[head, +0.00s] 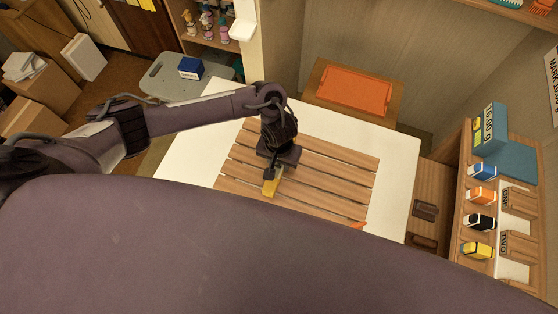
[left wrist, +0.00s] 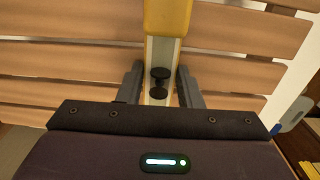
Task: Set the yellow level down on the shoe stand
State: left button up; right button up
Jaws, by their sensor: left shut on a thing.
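The yellow level (head: 271,187) is in my left gripper (head: 269,174), over the slatted wooden shoe stand (head: 330,175). In the left wrist view the level's yellow end (left wrist: 167,16) points away from my left gripper (left wrist: 160,88). A pale middle part with dark round knobs lies between the two fingers. The stand's slats (left wrist: 60,58) run across behind the level. I cannot tell whether the level touches the slats. Most of the level is hidden by the gripper in the head view. My right gripper is not in view.
The shoe stand lies on a white surface (head: 398,190). A small orange object (head: 358,225) is at its near right edge. An orange tray (head: 354,91) is behind. A wooden shelf (head: 458,210) with small boxes stands at the right. Several slats right of the gripper are bare.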

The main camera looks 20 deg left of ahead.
pick_arm(q)
jog(key=o, duration=1.1)
notch_tip(320, 180, up, 7)
jog(key=shift+w+f, duration=0.1)
jog(key=shift+f, duration=0.05)
jog(key=shift+r, duration=0.55)
